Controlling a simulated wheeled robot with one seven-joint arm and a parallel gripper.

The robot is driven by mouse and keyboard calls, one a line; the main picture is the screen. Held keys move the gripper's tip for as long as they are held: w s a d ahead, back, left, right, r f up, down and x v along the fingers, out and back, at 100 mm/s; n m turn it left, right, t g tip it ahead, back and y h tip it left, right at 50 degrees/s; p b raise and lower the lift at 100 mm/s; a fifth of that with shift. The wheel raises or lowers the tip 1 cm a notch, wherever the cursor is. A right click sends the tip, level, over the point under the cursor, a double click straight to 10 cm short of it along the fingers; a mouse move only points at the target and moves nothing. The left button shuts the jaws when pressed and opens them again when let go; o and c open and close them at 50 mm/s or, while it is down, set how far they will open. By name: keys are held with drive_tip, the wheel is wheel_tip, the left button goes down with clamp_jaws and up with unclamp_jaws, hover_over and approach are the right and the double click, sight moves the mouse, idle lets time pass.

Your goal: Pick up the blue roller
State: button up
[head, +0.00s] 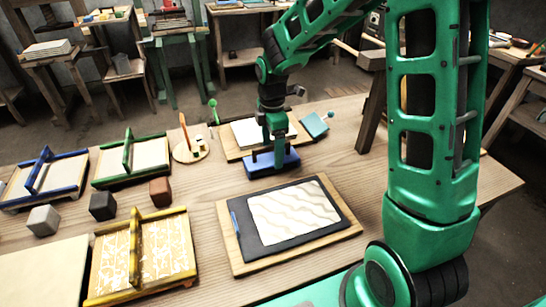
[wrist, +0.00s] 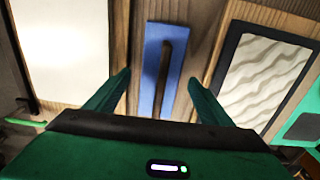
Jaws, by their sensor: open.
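The blue roller (head: 285,163) looks like a flat blue block with a dark bar along its top. It lies on the wooden table between the two board-and-panel sets. It also shows in the wrist view (wrist: 150,65), lengthwise between my fingers. My gripper (head: 274,150) is open, pointing down right above the block in the head view. In the wrist view the gripper (wrist: 159,78) has one green finger to the left and one to the right of the block, with gaps on both sides. I cannot tell the exact height between them.
A wooden board with a black frame and wavy pale sheet (head: 295,213) lies nearer me. A board with a pale panel (head: 245,133) lies behind, beside a teal square tool (head: 315,124). Blue, green and yellow frames (head: 187,210) and small blocks stand left.

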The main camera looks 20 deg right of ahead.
sight(271, 150)
drive_tip(key=shift+a+f, duration=0.1)
drive_tip(key=shift+f, duration=1.85)
drive_tip(key=c, duration=1.1)
drive_tip(key=shift+r, duration=0.1)
